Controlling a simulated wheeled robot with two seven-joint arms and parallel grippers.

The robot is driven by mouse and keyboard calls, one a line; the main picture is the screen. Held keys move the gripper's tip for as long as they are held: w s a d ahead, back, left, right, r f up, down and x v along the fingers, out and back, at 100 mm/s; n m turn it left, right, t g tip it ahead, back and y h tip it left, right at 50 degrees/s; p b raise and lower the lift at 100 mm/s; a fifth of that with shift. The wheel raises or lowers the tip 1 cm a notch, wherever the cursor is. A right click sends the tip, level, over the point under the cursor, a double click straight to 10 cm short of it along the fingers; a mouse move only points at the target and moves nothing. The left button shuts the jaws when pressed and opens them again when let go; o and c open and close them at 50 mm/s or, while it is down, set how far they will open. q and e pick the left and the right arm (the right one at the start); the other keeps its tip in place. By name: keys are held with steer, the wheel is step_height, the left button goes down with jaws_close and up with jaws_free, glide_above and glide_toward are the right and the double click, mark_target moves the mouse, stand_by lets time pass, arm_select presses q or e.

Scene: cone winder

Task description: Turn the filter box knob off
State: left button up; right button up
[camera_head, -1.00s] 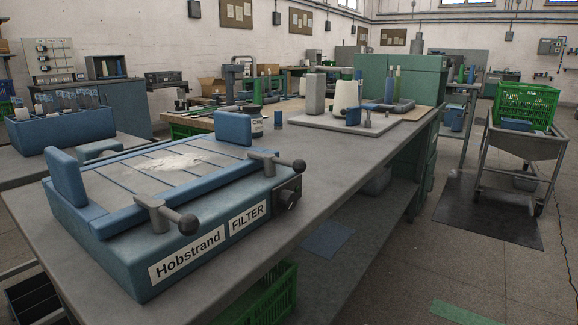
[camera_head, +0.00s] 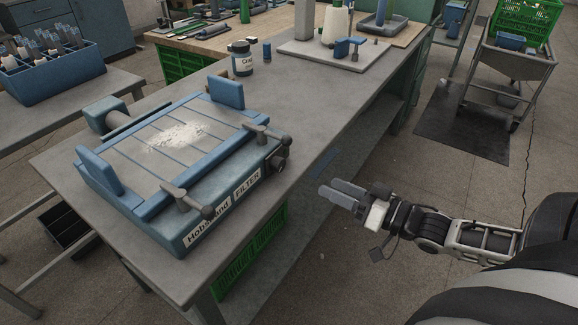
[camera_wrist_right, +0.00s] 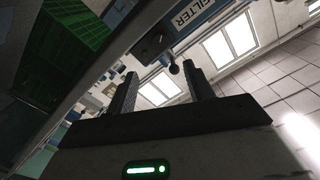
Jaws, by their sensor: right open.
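The blue filter box (camera_head: 172,236) sits on the grey workbench with white powder on its slatted top. Its front bears Hobstrand and FILTER labels and two clamp handles with ball ends. The dark knob (camera_head: 277,162) is on the front face, to the right of the FILTER label; its setting is too small to read. In the right wrist view, the dark knob (camera_wrist_right: 151,44) shows beyond the fingers, beside the label. My right gripper (camera_head: 328,188) is open and empty, off the bench's front edge, right of and apart from the knob. My left gripper is out of view.
The grey workbench (camera_head: 305,125) has free room behind and right of the box. A labelled jar (camera_head: 242,58) stands behind it. A green crate (camera_head: 262,240) is under the bench. A cart (camera_head: 505,70) stands at the back right. The floor by the front edge is clear.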

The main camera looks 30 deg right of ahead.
mark_target(282, 165)
steer(key=b+x, duration=0.1)
steer(key=x, duration=1.1)
steer(key=shift+b, duration=0.3)
steer(key=c, duration=1)
